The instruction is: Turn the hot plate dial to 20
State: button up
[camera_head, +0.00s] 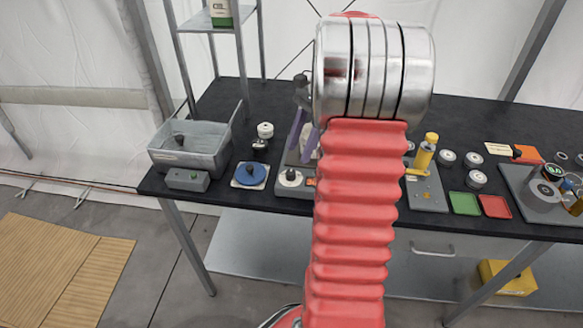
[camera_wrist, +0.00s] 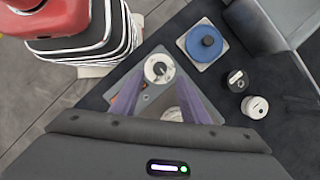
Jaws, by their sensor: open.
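The hot plate (camera_head: 284,190) is a low grey unit near the table's front edge, partly hidden behind my arm in the head view. Its dial (camera_head: 290,175) is a white disc with a dark knob. The dial also shows in the wrist view (camera_wrist: 158,67), at the upper middle. My gripper (camera_wrist: 160,74) is open, with its two purple fingers on either side of the dial in that picture. In the head view my gripper (camera_head: 303,137) points down behind the dial. I cannot tell whether the fingers touch the knob. The dial's markings are too small to read.
Left of the hot plate are a square plate with a blue disc (camera_head: 250,175), a grey control box (camera_head: 187,180) and an open grey basin (camera_head: 190,145). White-topped weights or jars (camera_head: 264,131) stand behind. Right of my arm is a yellow-handled fixture (camera_head: 424,153).

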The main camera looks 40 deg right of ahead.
aim_at(291, 172)
jog(key=x, duration=0.7)
jog(key=shift+c, duration=0.6)
jog(key=c, duration=0.9)
jog(key=shift+a, duration=0.2)
grip_shut()
jog(key=shift+d, duration=0.15)
